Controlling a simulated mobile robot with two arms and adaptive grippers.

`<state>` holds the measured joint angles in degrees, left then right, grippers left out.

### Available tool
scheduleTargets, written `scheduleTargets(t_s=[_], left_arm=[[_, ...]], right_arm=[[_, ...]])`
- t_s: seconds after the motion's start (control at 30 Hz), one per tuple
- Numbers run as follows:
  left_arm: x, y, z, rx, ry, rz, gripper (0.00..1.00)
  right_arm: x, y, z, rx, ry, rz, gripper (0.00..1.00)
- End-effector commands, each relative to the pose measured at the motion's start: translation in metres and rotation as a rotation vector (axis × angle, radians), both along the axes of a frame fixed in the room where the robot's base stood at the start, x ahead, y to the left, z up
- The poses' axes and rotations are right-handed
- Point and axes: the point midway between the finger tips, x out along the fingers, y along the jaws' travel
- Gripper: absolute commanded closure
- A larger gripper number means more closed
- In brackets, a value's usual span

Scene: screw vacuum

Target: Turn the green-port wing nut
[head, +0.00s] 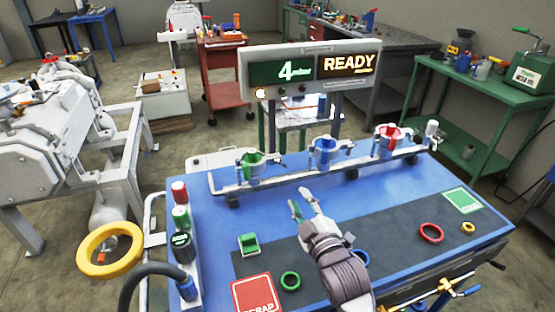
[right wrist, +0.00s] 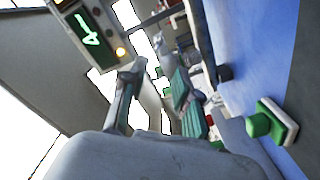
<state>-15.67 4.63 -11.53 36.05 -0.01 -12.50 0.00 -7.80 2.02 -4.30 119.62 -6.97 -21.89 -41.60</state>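The green port (head: 253,160) is a green-rimmed fitting at the left of the metal rail along the table's back edge. Its wing nut is too small to make out clearly. A blue port (head: 323,150) and a red port (head: 390,136) sit to its right. My right gripper (head: 304,205) is over the table, in front of the rail and right of the green port. In the right wrist view its two fingers (right wrist: 153,95) stand apart with nothing clearly held between them. My left gripper is not in view.
A display (head: 308,72) behind the rail reads 4 mbar and READY. Red and green knobs (head: 181,215) line the table's left edge.

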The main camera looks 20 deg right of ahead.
Motion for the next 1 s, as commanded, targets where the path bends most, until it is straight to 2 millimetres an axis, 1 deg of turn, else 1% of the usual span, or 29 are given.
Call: scheduleTargets(t_s=[0.07,0.17,0.3,0.4,0.57,0.7,0.8,1.0], left_arm=[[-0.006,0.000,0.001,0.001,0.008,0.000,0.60],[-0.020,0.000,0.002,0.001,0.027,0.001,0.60],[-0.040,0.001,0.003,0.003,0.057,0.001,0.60],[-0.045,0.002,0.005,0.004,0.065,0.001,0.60],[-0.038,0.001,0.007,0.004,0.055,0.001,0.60],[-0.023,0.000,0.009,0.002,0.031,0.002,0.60],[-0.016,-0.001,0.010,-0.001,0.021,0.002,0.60],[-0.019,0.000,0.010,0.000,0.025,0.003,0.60]], right_arm=[[0.007,0.000,0.001,0.000,-0.002,-0.001,0.69],[0.021,0.001,0.002,0.001,-0.004,0.000,0.69],[0.050,0.002,0.002,0.002,-0.004,0.000,0.69],[0.073,0.003,0.002,0.002,-0.001,0.000,0.69],[0.104,0.004,0.001,0.002,-0.002,0.001,0.69],[0.123,0.005,0.000,0.002,-0.001,0.001,0.69],[0.131,0.005,0.000,0.003,-0.001,0.001,0.69],[0.136,0.005,0.000,0.002,0.000,0.001,0.69]])
